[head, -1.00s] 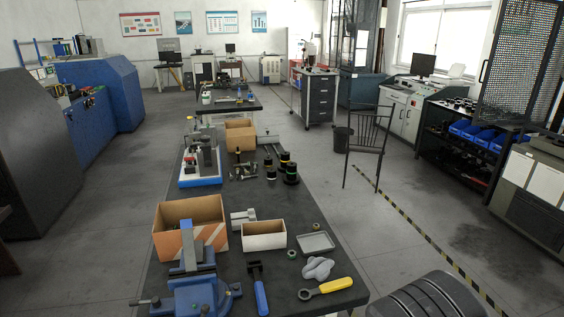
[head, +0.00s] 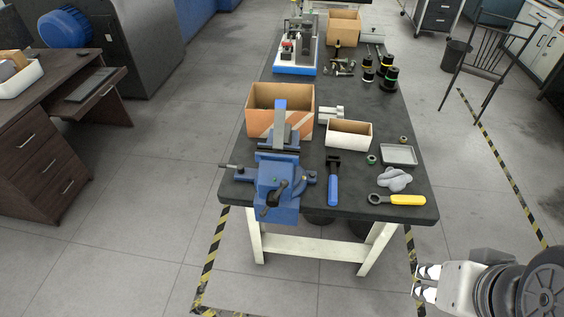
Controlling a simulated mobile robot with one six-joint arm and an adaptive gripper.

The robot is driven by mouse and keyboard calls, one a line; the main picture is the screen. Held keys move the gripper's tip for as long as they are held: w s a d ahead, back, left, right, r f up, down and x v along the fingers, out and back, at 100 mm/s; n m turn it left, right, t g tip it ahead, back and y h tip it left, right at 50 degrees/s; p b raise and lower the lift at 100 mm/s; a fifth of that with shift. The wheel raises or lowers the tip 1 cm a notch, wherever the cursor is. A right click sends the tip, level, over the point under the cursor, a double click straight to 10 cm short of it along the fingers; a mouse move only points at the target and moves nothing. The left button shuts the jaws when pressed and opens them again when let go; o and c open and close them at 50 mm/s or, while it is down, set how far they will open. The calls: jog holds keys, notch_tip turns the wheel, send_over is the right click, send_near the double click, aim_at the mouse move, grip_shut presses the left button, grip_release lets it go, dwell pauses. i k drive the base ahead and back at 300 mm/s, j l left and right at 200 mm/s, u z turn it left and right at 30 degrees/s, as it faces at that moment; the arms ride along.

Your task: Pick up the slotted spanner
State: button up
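A spanner (head: 408,200) with a yellow handle and a dark ring-shaped head lies flat near the front right corner of the dark workbench (head: 345,206). Its head points left. A blue-handled tool (head: 333,188) with a black head lies to its left, head away from me. The yellow-handled one looks like the slotted spanner, but its slot is too small to make out. My gripper (head: 422,283) is at the lower right of the head view, in front of and below the bench edge, well apart from both tools. Its two pale fingers appear apart, with nothing between them.
A blue vise (head: 275,185) stands at the bench's front left. A grey cloth (head: 394,178) lies just behind the spanner, with a grey tray (head: 398,155) behind it. A cream box (head: 349,134) and cardboard box (head: 260,122) stand further back. Floor in front is clear.

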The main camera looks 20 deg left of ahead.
aim_at(334, 161)
jog(key=i+l+u, duration=0.3)
jog(key=i+l, duration=0.15)
jog(key=i+l+u, duration=0.3)
jog(key=i+l, duration=0.25)
jog(key=i, duration=0.05)
